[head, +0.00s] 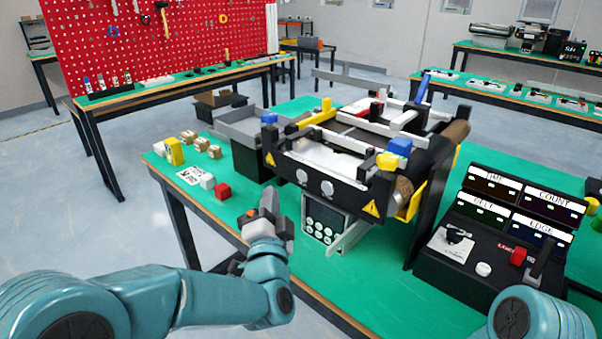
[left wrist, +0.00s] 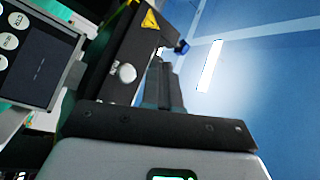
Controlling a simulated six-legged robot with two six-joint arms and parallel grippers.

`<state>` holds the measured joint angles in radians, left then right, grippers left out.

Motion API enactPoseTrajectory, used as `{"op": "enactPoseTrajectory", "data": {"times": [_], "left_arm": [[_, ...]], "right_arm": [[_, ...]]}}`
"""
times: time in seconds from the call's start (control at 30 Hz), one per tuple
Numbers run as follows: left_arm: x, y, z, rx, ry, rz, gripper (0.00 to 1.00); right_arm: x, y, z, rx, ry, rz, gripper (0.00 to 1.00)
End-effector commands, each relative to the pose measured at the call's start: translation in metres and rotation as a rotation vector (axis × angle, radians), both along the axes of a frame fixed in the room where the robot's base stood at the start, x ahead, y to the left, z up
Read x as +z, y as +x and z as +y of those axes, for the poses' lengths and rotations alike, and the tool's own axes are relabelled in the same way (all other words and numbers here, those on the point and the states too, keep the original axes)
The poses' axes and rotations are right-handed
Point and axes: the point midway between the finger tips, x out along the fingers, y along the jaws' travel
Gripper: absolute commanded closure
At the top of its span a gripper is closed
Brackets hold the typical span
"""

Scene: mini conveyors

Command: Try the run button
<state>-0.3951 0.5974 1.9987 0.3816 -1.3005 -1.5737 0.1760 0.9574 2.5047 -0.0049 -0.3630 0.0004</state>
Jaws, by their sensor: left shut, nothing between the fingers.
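The mini conveyor (head: 345,165) stands on the green table, with two pale round buttons on its dark front face, a left one (head: 307,180) and a right one (head: 328,188). The left wrist view shows one round pale button (left wrist: 127,73) with a small label that may read RUN. A keypad panel (head: 325,222) hangs below the face and shows in part in the left wrist view (left wrist: 42,52). My left gripper (head: 268,200) is shut and empty, in front of and left of the buttons; its fingers (left wrist: 163,75) are apart from the button. My right gripper is out of view.
A black box (head: 490,250) with labelled displays, a red knob and a white button stands at the right. A red cube (head: 222,191), a white cube (head: 207,181) and small boxes lie on the table's left part. A grey tray (head: 240,127) stands behind them.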

Motion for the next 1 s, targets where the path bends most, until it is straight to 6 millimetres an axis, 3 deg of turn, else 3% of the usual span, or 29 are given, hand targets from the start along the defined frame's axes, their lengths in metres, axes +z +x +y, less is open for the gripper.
{"op": "enactPoseTrajectory", "data": {"times": [0.17,0.4,1.0], "left_arm": [[0.002,0.02,-0.018,-0.001,-0.001,0.001,1.0],[0.001,0.039,-0.033,0.001,0.0,-0.001,1.0],[0.0,0.043,-0.037,0.001,0.0,0.001,1.0]], "right_arm": [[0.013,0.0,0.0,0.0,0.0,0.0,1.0],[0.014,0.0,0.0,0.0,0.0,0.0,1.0],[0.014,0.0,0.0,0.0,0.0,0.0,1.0]]}}
